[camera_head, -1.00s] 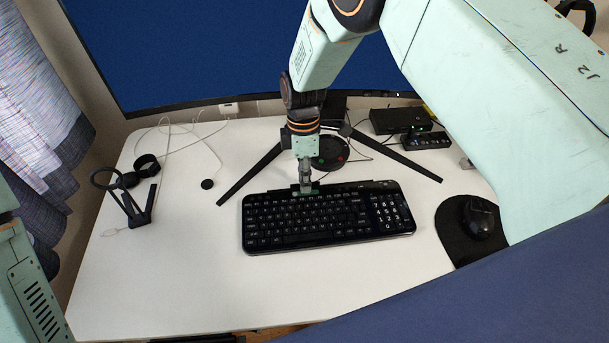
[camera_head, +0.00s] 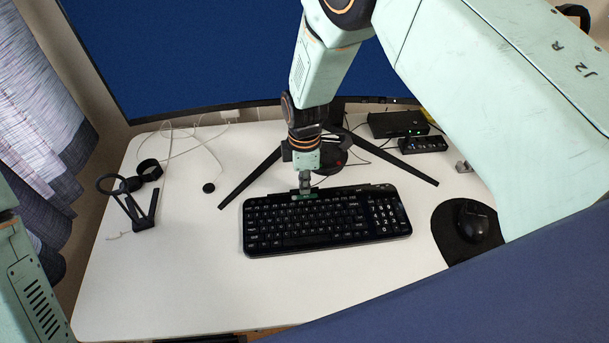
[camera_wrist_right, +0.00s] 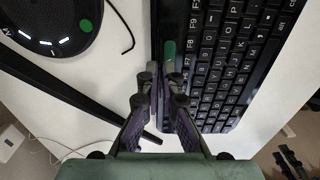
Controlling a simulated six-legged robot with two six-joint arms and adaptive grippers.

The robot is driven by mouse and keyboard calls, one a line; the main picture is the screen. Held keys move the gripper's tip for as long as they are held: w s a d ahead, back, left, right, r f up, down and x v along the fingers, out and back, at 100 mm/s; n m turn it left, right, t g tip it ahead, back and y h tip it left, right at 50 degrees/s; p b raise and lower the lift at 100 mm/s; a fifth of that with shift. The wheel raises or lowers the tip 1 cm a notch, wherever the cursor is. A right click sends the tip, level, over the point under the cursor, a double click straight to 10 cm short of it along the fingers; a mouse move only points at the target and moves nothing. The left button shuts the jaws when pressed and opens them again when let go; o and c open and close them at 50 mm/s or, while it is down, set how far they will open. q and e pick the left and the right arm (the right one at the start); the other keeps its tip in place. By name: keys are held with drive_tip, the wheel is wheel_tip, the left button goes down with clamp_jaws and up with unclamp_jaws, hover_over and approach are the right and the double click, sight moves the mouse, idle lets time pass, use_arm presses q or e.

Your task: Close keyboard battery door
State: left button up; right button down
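The black keyboard (camera_head: 325,222) lies flat on the white desk, keys up. My right gripper (camera_head: 305,188) is at its back edge, left of the middle. In the right wrist view, the two fingertips of my right gripper (camera_wrist_right: 166,72) point at the keyboard's back strip, with a narrow gap between them. A green oval patch (camera_wrist_right: 169,50) shows on the strip just beyond the fingertips. I cannot make out a separate battery door or whether the fingers grip anything. My left gripper is out of view.
A mouse (camera_head: 474,226) on a dark pad is at the right. The monitor stand's legs (camera_head: 250,180) spread behind the keyboard. A small black tripod (camera_head: 143,215) is at the left. A black box (camera_head: 397,123) stands at the back right. The desk in front of the keyboard is clear.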

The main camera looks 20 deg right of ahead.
drive_tip(key=shift+s+a+t+p, duration=0.1)
drive_tip(key=shift+s+t+p, duration=0.05)
drive_tip(key=shift+t+p, duration=0.45)
drive_tip(key=c, duration=1.5)
unclamp_jaws()
drive_tip(key=shift+c, duration=0.2)
wheel_tip(320, 180, up, 12)
drive_tip(key=s, duration=0.1)
drive_tip(key=shift+s, duration=0.2)
drive_tip(key=shift+o, duration=0.3)
drive_tip(key=shift+a, duration=0.1)
